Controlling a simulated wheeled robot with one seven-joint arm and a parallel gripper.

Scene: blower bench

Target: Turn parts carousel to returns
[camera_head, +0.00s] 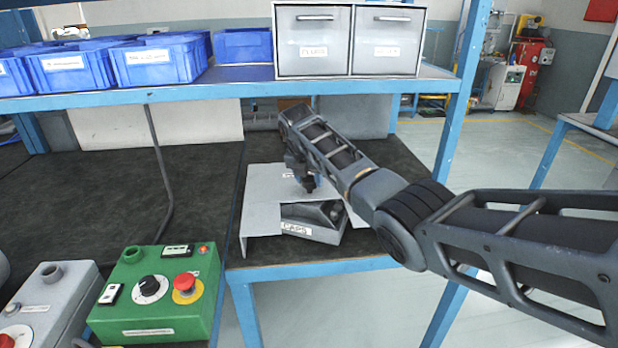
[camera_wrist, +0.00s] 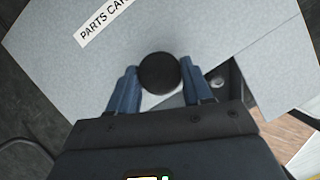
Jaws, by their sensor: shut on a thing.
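The parts carousel (camera_head: 262,185) is a grey housing on the dark bench mat, below the shelf. Its front opening shows a grey bin labelled CAPS (camera_head: 297,229), partly filled with dark parts. In the wrist view the carousel's grey top (camera_wrist: 230,35) carries a label starting "PARTS CAR", cut off by the frame edge. A round black knob (camera_wrist: 158,72) stands on this top. My gripper (camera_wrist: 160,80) is shut on the knob, with a blue finger on each side.
A green control box (camera_head: 150,312) with a red button and black dial stands at front left, beside a grey box (camera_head: 50,300). Blue bins (camera_head: 160,62) and grey drawers (camera_head: 312,42) sit on the shelf above. A shelf post (camera_head: 462,90) stands behind my arm.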

